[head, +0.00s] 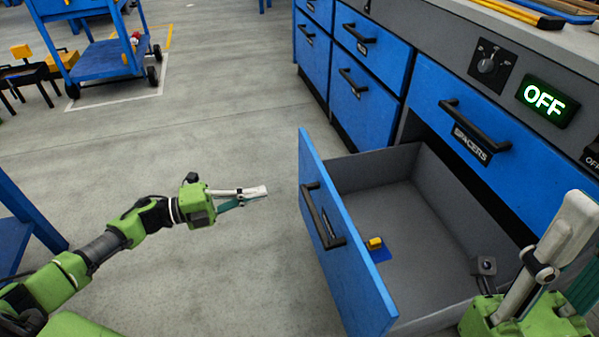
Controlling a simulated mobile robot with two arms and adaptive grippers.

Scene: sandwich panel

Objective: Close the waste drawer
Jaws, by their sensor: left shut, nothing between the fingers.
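A drawer (312,165) with a blue front and a black bar handle (322,216) stands pulled out from the lower cabinet row, its grey inside open to view. No readable label shows on its front, so I cannot confirm it is the waste drawer. My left gripper (266,191) is shut and empty, pointing right, a short way left of the drawer front and apart from it. My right gripper (578,215) stands at the lower right, in front of the drawer's near side, fingers up; its jaw opening is unclear.
A small yellow item (375,243) and a grey part (486,266) show in the drawer. Above it is a closed drawer labelled SPACERS (480,165), near a lit OFF sign (547,103). Floor left of the drawer is clear; a blue cart (100,60) stands far left.

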